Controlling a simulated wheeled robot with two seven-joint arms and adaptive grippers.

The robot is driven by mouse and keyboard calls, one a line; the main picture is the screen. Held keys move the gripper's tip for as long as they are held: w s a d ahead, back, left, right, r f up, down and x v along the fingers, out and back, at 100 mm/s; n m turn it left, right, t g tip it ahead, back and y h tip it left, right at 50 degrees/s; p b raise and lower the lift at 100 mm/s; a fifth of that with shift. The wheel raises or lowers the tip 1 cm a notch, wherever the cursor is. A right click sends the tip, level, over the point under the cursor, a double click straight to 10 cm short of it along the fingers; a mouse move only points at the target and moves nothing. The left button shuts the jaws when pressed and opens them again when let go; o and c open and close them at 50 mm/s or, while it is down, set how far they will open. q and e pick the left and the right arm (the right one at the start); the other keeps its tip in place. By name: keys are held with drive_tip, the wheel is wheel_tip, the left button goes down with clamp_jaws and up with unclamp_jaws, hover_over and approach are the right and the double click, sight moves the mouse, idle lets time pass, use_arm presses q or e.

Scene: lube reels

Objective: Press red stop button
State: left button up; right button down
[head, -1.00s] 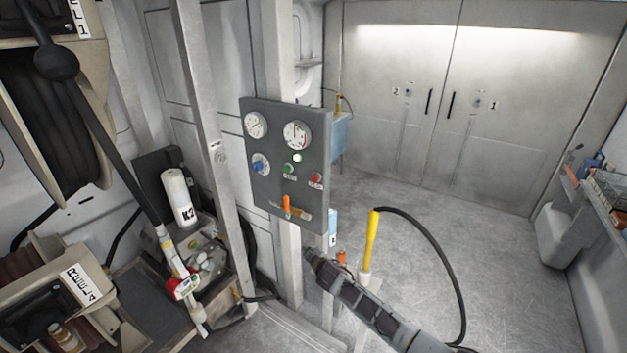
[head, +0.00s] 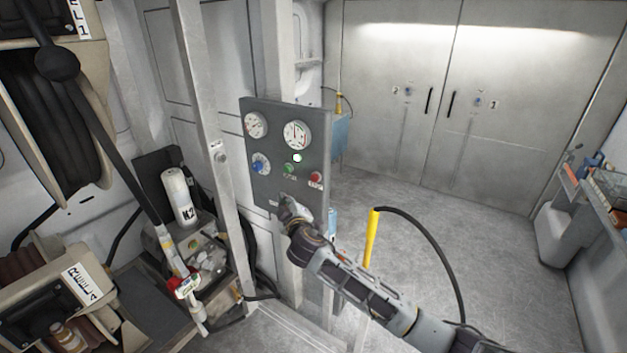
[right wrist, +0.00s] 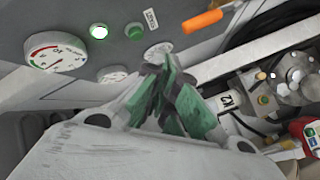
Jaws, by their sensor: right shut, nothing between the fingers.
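The red stop button (head: 316,177) is on the right side of the grey control panel (head: 250,190), with a label below it. I cannot make it out in the right wrist view. A green button (head: 290,168) sits to its left and also shows in the right wrist view (right wrist: 134,31). My right gripper (head: 285,203) is in front of the panel's lower part, below and left of the red button and apart from it. In the right wrist view its green-padded fingers (right wrist: 168,72) are together and empty. My left gripper is not in view.
The panel carries two gauges (head: 297,135), a blue knob (head: 260,163) and a lit white lamp (head: 297,158). An orange handle (right wrist: 202,21) shows near the fingers in the right wrist view. A yellow post (head: 372,237) with a black hose stands right of the panel. Open floor lies beyond.

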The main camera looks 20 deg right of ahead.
sight(315, 178)
drive_tip(key=r, duration=0.1)
drive_tip(key=s+r, duration=0.1)
drive_tip(key=r+m+h, duration=0.1)
drive_tip(key=shift+s+d, duration=0.25)
drive_tip(key=shift+s, duration=0.1)
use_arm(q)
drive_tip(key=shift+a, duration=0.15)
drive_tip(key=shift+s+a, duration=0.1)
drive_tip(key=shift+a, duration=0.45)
use_arm(e)
drive_tip(key=w+d, duration=0.5)
drive_tip(key=d, duration=0.2)
drive_tip(key=shift+w, duration=0.25)
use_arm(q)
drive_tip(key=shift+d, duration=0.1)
